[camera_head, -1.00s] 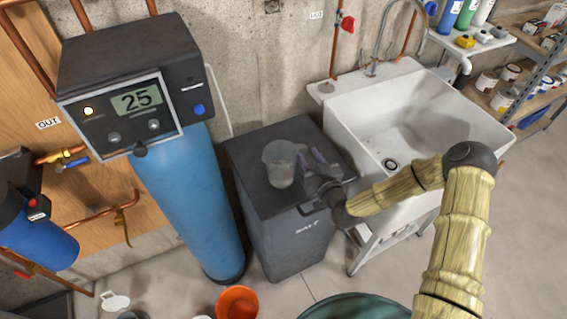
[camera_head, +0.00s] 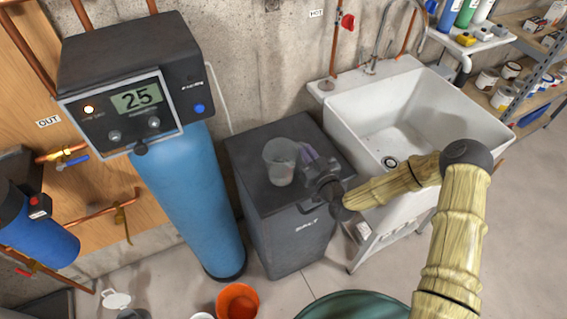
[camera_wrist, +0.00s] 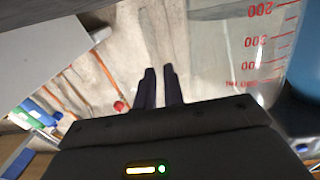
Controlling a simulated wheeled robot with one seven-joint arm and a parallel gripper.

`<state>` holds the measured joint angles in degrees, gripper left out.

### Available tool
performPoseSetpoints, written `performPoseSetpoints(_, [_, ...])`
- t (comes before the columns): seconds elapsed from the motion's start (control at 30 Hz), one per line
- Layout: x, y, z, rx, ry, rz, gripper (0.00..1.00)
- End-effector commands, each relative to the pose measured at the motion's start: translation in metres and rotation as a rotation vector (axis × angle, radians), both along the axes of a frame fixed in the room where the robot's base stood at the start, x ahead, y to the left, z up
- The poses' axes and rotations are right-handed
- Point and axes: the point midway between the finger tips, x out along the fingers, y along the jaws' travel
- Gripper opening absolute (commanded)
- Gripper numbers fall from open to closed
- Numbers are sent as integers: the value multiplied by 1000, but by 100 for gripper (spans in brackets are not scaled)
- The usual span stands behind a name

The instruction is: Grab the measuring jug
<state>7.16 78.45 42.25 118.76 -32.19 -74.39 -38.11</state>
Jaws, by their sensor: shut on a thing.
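The measuring jug (camera_head: 281,163) is clear and stands upright on the dark lid of the salt bin (camera_head: 262,195). In the wrist view the jug (camera_wrist: 238,40) shows at the upper right with red volume marks. My gripper (camera_head: 306,157) is at the jug's right side, reaching in from the right. In the wrist view the two dark fingers of my gripper (camera_wrist: 160,75) are close together, shut on the jug at its side. The clear part between the fingers is hard to make out.
A blue softener tank (camera_head: 190,195) with a black control head stands left of the bin. A white sink (camera_head: 410,115) is close on the right. An orange bucket (camera_head: 238,300) stands on the floor in front. The concrete wall is behind.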

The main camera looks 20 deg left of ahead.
Motion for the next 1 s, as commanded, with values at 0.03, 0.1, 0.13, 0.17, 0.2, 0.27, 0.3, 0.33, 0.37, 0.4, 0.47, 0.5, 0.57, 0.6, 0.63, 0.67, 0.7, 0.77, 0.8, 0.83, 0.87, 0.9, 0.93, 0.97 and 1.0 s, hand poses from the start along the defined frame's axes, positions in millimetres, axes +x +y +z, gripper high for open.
performPoseSetpoints(0.03, [0,0,1,3,-1,0,0])
performPoseSetpoints(0.1, [0,0,1,3,-1,0,0])
performPoseSetpoints(0.13, [0,0,1,3,-1,0,0])
performPoseSetpoints(0.17, [0,0,1,3,-1,0,0])
performPoseSetpoints(0.2, [0,0,1,3,-1,0,0])
performPoseSetpoints(0.27, [0,0,1,3,-1,0,0])
performPoseSetpoints(0.3, [0,0,2,3,-1,0,0])
performPoseSetpoints(0.33, [0,0,2,3,-1,0,0])
performPoseSetpoints(0.37, [0,0,2,3,-1,0,0])
performPoseSetpoints(0.4, [0,0,3,3,-1,0,0])
performPoseSetpoints(0.47, [0,0,4,3,-1,0,0])
performPoseSetpoints(0.5, [0,0,6,3,-1,0,0])
performPoseSetpoints(0.57, [0,0,8,4,-1,0,0])
performPoseSetpoints(0.6, [0,0,10,4,-1,0,0])
performPoseSetpoints(0.63, [0,0,11,4,-1,0,0])
performPoseSetpoints(0.67, [0,0,13,4,-2,1,0])
performPoseSetpoints(0.7, [0,0,16,4,-2,1,0])
performPoseSetpoints(0.77, [0,0,20,4,-2,1,0])
performPoseSetpoints(0.8, [0,0,23,4,-2,1,0])
performPoseSetpoints(0.83, [0,0,26,3,-3,0,0])
performPoseSetpoints(0.87, [0,0,29,3,-3,0,0])
performPoseSetpoints(0.9, [0,0,32,3,-3,1,0])
performPoseSetpoints(0.93, [0,0,35,2,-4,1,0])
performPoseSetpoints(0.97, [0,0,38,2,-4,1,0])
performPoseSetpoints(1.0, [0,0,42,2,-4,1,0])
